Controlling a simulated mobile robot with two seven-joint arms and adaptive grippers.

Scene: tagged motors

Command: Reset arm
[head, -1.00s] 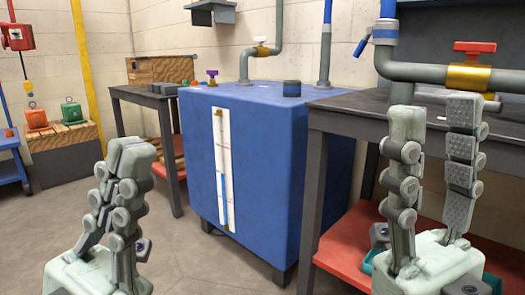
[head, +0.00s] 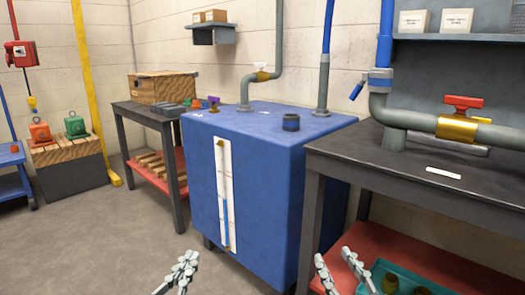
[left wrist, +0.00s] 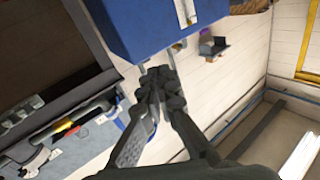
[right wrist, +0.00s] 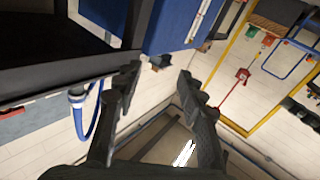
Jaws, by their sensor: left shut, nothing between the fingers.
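My left gripper (head: 186,258) is low in the head view, in front of the blue tank, with its fingers together. In the left wrist view its fingers (left wrist: 158,75) meet with nothing between them. My right gripper (head: 334,252) is at the bottom of the head view, right of the left one, with its fingers apart. The right wrist view shows the same open, empty fingers (right wrist: 158,76). An orange motor (head: 40,132) and a green motor (head: 75,126) stand on a wooden-topped block at the far left, away from both grippers.
The blue tank (head: 268,165) stands in the middle. A dark workbench (head: 440,190) is at right, with a red lower shelf and a teal tray (head: 382,275) holding brownish parts. Another bench (head: 150,115) carries a wooden crate (head: 162,88). The floor at left is clear.

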